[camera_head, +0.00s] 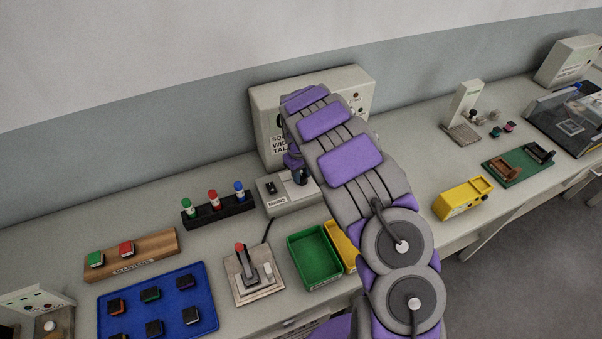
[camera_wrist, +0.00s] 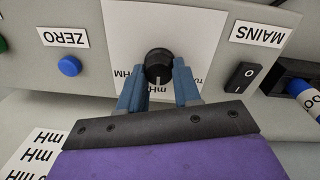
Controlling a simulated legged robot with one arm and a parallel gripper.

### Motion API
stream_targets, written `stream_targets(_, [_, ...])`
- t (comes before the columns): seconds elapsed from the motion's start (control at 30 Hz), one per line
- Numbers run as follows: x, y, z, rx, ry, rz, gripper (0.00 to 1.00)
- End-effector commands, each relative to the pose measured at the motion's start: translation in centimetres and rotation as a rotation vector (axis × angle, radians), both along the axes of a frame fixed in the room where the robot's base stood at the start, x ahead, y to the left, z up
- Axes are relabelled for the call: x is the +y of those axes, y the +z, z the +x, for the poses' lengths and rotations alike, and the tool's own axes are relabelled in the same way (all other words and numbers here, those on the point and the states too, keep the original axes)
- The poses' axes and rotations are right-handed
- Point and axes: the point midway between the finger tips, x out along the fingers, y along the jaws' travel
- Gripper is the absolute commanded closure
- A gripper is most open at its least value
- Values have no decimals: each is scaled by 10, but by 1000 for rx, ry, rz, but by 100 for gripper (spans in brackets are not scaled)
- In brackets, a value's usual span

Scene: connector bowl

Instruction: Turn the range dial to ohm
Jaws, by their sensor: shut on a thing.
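The black range dial (camera_wrist: 158,58) is on a white panel plate in the wrist view. Its white pointer line faces down in the picture, towards the upside-down "mH" label. A partly hidden label ending in "HM" is to the lower left of the dial, and another cut-off label is to the right. My gripper (camera_wrist: 158,70) is shut on the dial, with one blue finger on each side. In the head view my gripper (camera_head: 299,176) is at the small grey instrument box (camera_head: 281,208); my arm hides the dial there.
In the wrist view a black rocker switch (camera_wrist: 240,77) marked MAINS is right of the dial, and a blue button (camera_wrist: 69,66) marked ZERO is left. In the head view a green bin (camera_head: 314,259) and a joystick unit (camera_head: 254,276) stand in front of the box.

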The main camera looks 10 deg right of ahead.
Motion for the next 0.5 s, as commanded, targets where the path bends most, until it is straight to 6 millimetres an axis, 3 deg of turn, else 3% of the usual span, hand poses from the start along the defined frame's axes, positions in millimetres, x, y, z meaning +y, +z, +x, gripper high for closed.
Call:
stream_targets(0.23, [1, 0, 0, -1, 0, 3, 97])
stream_targets(0.5, [1, 0, 0, -1, -24, 2, 98])
